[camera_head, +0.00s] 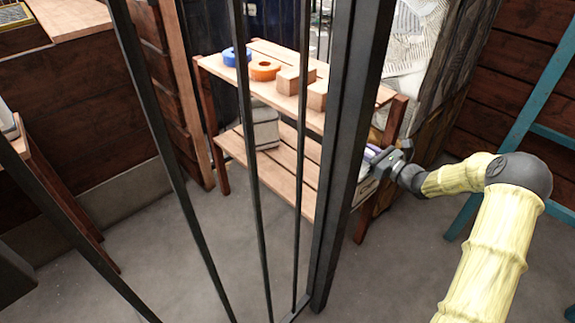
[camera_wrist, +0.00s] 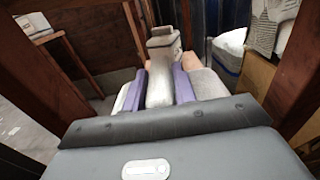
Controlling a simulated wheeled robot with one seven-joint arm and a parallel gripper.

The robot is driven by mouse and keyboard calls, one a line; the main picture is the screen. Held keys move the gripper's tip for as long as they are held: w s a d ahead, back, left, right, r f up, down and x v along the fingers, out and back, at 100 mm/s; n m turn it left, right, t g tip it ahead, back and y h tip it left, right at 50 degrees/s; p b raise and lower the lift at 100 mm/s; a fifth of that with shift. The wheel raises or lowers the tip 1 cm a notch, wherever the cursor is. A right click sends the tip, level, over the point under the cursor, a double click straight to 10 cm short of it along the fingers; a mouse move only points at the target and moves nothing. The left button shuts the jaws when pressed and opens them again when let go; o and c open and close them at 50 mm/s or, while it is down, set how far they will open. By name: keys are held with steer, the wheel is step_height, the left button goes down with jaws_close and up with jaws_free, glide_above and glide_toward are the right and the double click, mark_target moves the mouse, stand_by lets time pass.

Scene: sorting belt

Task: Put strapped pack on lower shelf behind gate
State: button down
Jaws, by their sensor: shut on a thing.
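My gripper (camera_head: 386,160) reaches in from the right, just past the gate's thick dark post, at the right end of the wooden shelf unit. In the head view the post hides most of the pack. The lower shelf (camera_head: 286,172) is slatted wood and holds a grey-white box (camera_head: 264,130) towards its left. In the wrist view a pale box (camera_wrist: 164,42) stands straight ahead of the pack. The black barred gate (camera_head: 342,165) crosses the foreground.
The upper shelf (camera_head: 282,56) carries a blue ring (camera_head: 236,57), an orange ring (camera_head: 264,71) and wooden blocks (camera_head: 297,80). The lower shelf shows bare slats right of its box. A teal frame (camera_head: 520,120) stands at the right. Grey floor is open before the shelves.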

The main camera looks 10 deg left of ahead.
steer(key=shift+w+a+f, duration=0.1)
steer(key=shift+w+a, duration=0.1)
steer(key=shift+w, duration=0.05)
steer(key=b+x, duration=0.4)
steer(key=x, duration=1.4)
steer(key=shift+b, duration=0.3)
steer(key=shift+s, duration=0.15)
steer(key=shift+a+f+b, duration=0.1)
steer(key=shift+f+b, duration=0.9)
steer(key=shift+f, duration=0.95)
